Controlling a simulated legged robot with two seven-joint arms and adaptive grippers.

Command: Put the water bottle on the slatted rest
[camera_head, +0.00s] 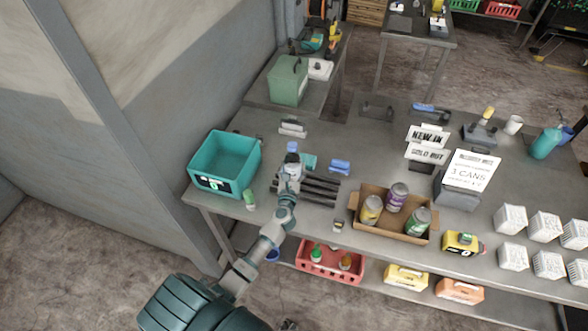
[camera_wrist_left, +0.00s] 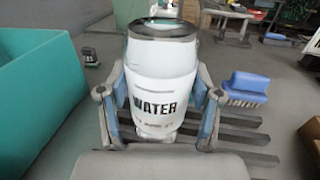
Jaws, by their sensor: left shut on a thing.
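The water bottle (camera_wrist_left: 163,80) is white with a dark "WATER" label and stands about upright in the left wrist view. My left gripper (camera_head: 291,165) is shut on it, with one finger on each side of the bottle (camera_wrist_left: 160,108). In the head view the gripper mostly hides the bottle. The slatted rest (camera_head: 318,190) is a set of dark parallel bars on the table, beside and to the right of the gripper. Its bars also show right of the bottle in the left wrist view (camera_wrist_left: 240,138). The bottle's base is hidden, so contact with the bars cannot be told. My right gripper is not in view.
A teal bin (camera_head: 225,163) stands left of the gripper. A blue brush (camera_head: 340,167) lies behind the rest, right of the gripper. A cardboard box of cans (camera_head: 393,212) stands to the right.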

